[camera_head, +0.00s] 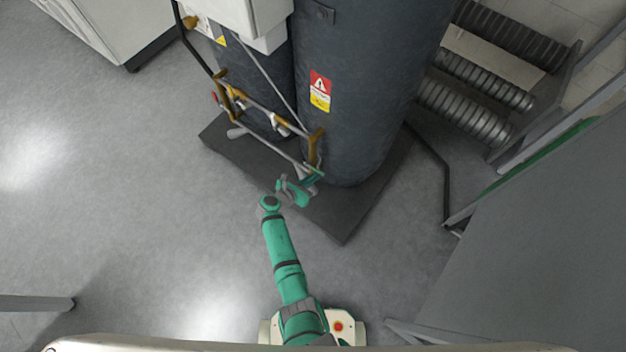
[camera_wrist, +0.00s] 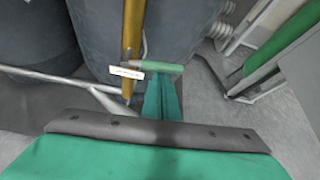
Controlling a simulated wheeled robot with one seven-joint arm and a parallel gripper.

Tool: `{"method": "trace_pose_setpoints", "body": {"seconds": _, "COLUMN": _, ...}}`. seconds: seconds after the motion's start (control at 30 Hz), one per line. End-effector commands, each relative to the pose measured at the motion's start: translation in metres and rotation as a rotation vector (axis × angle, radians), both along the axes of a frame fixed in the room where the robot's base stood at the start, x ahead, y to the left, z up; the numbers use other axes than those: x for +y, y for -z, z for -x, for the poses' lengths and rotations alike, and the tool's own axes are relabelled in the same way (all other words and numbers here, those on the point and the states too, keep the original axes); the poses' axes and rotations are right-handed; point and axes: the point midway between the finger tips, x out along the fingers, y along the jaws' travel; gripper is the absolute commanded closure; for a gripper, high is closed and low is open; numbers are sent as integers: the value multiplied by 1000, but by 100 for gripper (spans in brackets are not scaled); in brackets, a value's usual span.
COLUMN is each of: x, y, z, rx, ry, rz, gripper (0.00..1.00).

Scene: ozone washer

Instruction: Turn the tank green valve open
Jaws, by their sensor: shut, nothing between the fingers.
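The green valve handle (camera_wrist: 172,69) shows in the wrist view as a short green bar beside a brass pipe (camera_wrist: 132,35). A white tag (camera_wrist: 126,73) sits just left of it. My gripper (camera_wrist: 162,82) is shut and empty, its fingers pointing at the handle from the near side. The tips overlap the handle's lower edge in the picture; I cannot tell whether they touch. In the head view my gripper (camera_head: 314,180) is at the low right end of the pipework, by the foot of the tank (camera_head: 365,90). The handle is hard to make out there.
A second dark tank (camera_head: 262,80) stands to the left, and both tanks rest on a dark plinth (camera_head: 340,222). Brass and grey pipes (camera_head: 270,105) run in front of them. Ribbed ducts (camera_head: 480,85) and a grey panel (camera_head: 540,240) are at the right.

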Motion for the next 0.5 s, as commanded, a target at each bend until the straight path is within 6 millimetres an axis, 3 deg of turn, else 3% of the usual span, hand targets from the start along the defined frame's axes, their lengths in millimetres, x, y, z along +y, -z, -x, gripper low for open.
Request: {"method": "trace_pose_setpoints", "body": {"seconds": 0.5, "x": 0, "y": -2, "z": 0, "rx": 20, "ry": 0, "rz": 27, "gripper": 100}}
